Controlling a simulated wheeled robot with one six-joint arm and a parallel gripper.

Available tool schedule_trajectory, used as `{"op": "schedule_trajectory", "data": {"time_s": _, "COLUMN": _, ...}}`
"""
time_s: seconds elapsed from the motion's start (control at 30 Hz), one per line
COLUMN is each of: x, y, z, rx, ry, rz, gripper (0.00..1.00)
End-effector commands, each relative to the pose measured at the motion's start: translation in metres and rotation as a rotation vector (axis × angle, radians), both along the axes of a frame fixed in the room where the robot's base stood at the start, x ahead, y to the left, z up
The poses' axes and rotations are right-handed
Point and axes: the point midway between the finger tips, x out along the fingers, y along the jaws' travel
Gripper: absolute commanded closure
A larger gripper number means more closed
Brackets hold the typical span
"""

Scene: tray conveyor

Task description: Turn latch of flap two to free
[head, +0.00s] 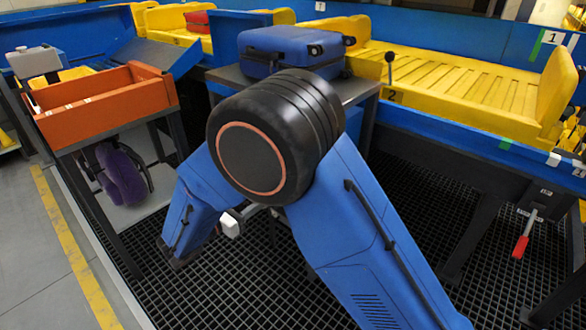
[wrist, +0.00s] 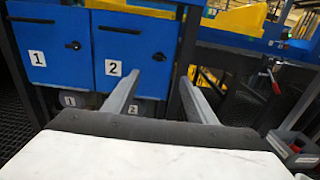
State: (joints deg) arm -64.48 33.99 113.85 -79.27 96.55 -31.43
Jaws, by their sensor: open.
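Flap two (wrist: 112,48) is a blue panel with a white label 2 in the wrist view, and it looks closed. Its latch (wrist: 159,57) is a small black knob near the panel's right edge; its exact turn is too small to read. My gripper (wrist: 169,76) is open and empty, its two grey fingers apart. The left fingertip appears just below the latch; whether it touches cannot be told. Flap one (wrist: 50,60), with label 1, is beside it on the left with its own black latch (wrist: 73,45). In the head view my arm hides the flaps.
A blue suitcase (head: 285,50) lies on a bench behind my arm. Yellow trays (head: 455,78) stand on the blue conveyor. An orange bin (head: 105,105) is at left. A red-handled lever (head: 521,246) hangs at right. Dark grating (head: 235,290) covers the floor.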

Motion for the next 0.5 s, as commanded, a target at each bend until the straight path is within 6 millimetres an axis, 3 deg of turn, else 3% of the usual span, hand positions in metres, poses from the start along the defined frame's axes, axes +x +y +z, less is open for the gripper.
{"op": "schedule_trajectory", "data": {"time_s": 0.17, "x": 0.011, "y": -0.007, "z": -0.001, "rx": -0.004, "ry": -0.001, "rz": 0.001, "gripper": 0.48}}
{"op": "schedule_trajectory", "data": {"time_s": 0.5, "x": 0.057, "y": -0.044, "z": 0.0, "rx": -0.002, "ry": -0.001, "rz": 0.0, "gripper": 0.48}}
